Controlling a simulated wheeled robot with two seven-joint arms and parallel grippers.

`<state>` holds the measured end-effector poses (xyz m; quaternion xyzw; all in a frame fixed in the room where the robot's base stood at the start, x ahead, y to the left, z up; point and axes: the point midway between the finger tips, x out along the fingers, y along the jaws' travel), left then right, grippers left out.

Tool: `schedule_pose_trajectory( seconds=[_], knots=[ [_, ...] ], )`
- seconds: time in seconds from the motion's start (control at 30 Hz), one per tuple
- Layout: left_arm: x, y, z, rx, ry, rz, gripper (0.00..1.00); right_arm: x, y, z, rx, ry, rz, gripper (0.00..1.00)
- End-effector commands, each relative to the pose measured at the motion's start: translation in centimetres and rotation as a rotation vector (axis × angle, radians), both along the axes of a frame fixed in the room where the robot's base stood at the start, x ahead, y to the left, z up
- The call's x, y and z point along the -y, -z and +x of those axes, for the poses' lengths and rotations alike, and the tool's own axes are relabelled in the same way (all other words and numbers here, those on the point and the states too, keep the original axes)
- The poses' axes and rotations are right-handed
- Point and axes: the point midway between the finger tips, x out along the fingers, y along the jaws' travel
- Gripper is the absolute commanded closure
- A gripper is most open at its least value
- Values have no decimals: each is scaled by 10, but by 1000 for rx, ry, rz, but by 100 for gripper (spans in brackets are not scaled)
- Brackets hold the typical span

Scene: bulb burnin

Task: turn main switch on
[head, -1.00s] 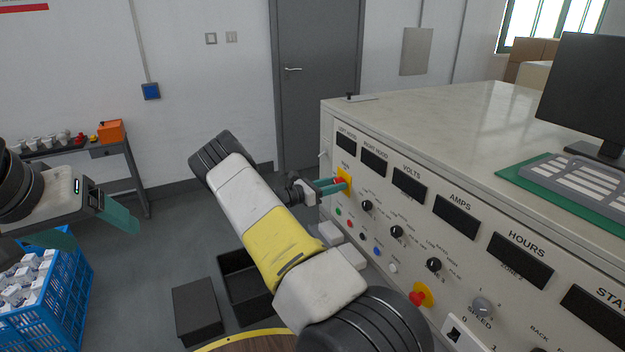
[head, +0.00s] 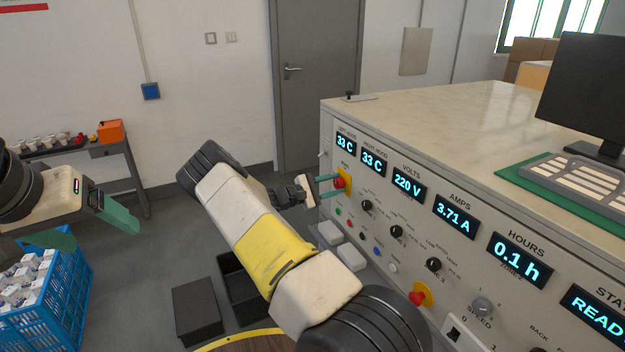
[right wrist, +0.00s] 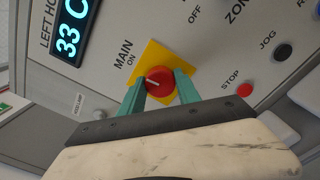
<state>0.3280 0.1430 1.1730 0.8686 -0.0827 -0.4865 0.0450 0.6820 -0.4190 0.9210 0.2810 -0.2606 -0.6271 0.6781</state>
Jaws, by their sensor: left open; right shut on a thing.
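The main switch (head: 339,183) is a red rotary knob on a yellow plate at the left end of the console's front panel. In the right wrist view the red knob (right wrist: 160,80) sits between the two green fingers of my right gripper (right wrist: 160,87), which is shut on it. A white mark on the knob lies toward the "MAIN ON" lettering. In the head view my right gripper (head: 329,187) reaches the knob from the left. My left gripper (head: 95,228) is open and empty above the blue crate at the left.
Lit console displays (head: 408,186) read 33 C, 33 C, 220 V, 3.71 A, 0.1 h and "READ…". A red button (head: 418,298) on a yellow plate and several smaller controls sit lower on the panel. A blue crate (head: 75,300) with white boxes stands at left; dark bins (head: 197,310) stand on the floor.

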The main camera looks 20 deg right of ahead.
Motion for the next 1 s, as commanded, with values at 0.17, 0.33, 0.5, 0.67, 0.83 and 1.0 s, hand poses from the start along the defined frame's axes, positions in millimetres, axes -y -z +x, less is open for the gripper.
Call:
schedule_pose_trajectory(
  seconds=[0.17,0.33,0.5,0.67,0.83,1.0],
  knots=[
    [0,0,0,0,0,0,22,-1,2,0,72,-2,11,100],
    [0,0,0,0,0,0,22,-1,2,0,111,-2,14,100],
    [0,0,0,0,0,0,22,-1,3,0,125,-2,15,100],
    [0,0,0,0,0,0,22,-1,3,0,126,-2,16,100],
    [0,0,0,0,0,0,22,-1,3,0,126,-2,16,59],
    [0,0,0,0,0,0,22,-1,2,0,126,-2,14,39]
  ],
)
